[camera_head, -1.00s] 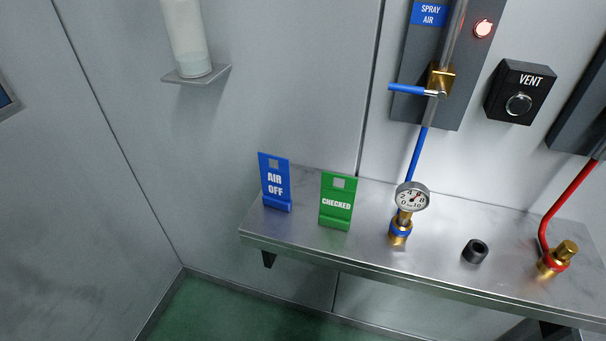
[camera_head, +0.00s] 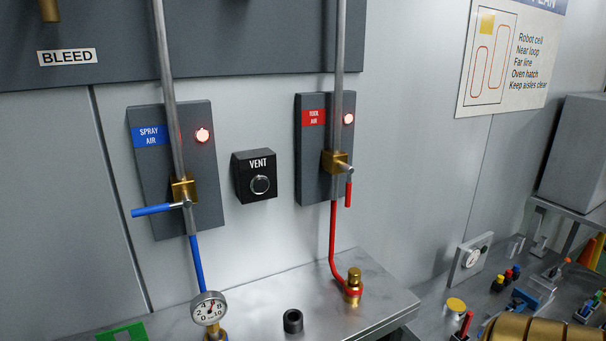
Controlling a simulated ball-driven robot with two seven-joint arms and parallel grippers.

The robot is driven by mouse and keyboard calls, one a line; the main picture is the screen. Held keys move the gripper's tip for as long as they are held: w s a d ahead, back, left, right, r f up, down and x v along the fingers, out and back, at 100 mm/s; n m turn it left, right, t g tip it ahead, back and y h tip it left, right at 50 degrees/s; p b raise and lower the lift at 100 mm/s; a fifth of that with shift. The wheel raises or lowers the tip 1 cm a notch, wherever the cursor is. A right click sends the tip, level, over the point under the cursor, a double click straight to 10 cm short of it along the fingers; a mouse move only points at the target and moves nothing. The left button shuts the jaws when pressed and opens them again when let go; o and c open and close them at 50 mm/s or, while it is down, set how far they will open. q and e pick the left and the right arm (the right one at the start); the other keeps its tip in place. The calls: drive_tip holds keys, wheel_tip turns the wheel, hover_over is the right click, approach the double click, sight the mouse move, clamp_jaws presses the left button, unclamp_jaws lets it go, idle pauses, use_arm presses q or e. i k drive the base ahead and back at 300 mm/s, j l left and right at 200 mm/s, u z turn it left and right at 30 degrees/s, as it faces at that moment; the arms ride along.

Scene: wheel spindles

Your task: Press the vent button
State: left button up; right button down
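The black VENT box (camera_head: 255,176) is fixed to the grey wall in the middle of the camera_head view. Its round, silver-ringed vent button (camera_head: 260,184) sits below the white word VENT and faces outward. Nothing covers or touches it. Neither of my grippers is in view.
Left of the box is the SPRAY AIR panel (camera_head: 212,170) with a blue valve handle (camera_head: 150,210) sticking out left. Right is a red-labelled panel (camera_head: 311,165) with its red handle (camera_head: 348,193) hanging down. A steel shelf (camera_head: 270,300) below holds a gauge (camera_head: 209,308) and black cap (camera_head: 293,321).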

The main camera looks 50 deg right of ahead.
sight(260, 184)
drive_tip(key=z, duration=1.2)
